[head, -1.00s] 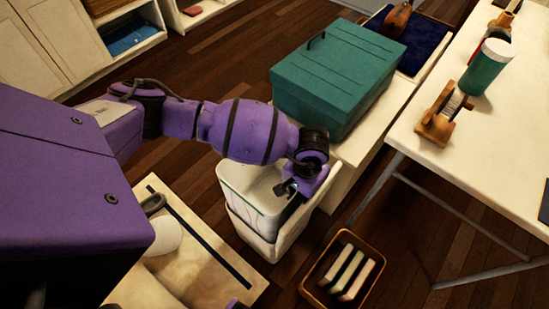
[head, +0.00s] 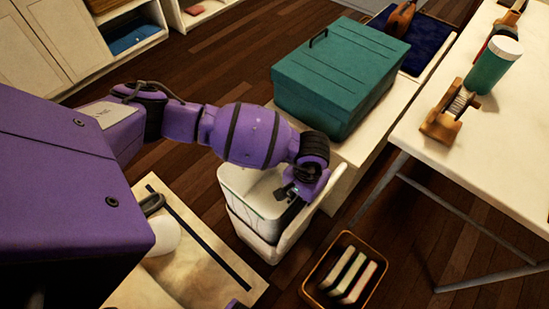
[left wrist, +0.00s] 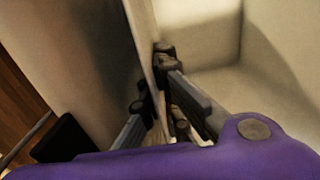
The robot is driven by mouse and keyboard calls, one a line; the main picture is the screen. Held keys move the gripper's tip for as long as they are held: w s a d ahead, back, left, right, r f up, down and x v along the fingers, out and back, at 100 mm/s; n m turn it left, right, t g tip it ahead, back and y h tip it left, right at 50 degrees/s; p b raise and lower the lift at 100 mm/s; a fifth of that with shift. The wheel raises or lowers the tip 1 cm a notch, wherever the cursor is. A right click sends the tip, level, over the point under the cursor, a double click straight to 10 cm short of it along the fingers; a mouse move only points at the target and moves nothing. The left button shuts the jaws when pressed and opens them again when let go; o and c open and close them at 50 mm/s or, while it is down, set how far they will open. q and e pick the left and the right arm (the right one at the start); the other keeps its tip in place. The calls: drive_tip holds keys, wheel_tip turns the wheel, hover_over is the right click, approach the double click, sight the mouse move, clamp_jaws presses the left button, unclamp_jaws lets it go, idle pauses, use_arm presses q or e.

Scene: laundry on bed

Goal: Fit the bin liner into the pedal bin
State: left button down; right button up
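The pedal bin (head: 255,243) is a white bin standing on the floor in the head view, with a raised back part at its right. The bin liner (head: 236,188) is a pale, box-shaped bucket inside it, its upper walls standing above the bin's front edge. My left gripper (head: 288,193) is at the liner's right rim. In the left wrist view the fingers of my left gripper (left wrist: 160,105) lie on either side of the liner's thin wall (left wrist: 143,40) and look closed on it. The liner's lower part is hidden in the bin. My right gripper is not in view.
A teal lidded box (head: 340,85) stands on a low pale bench behind the bin. A basket with several upright items (head: 313,295) stands on the floor in front right. A white table (head: 490,170) is at right. A pale mat (head: 235,278) lies at left.

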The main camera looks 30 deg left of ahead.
use_arm(q)
drive_tip(key=c, duration=2.5)
unclamp_jaws()
drive_tip(key=shift+w+f, duration=0.1)
drive_tip(key=o, duration=0.6)
drive_tip(key=shift+o, duration=0.2)
drive_tip(key=shift+d, duration=0.1)
wheel_tip(320, 180, up, 12)
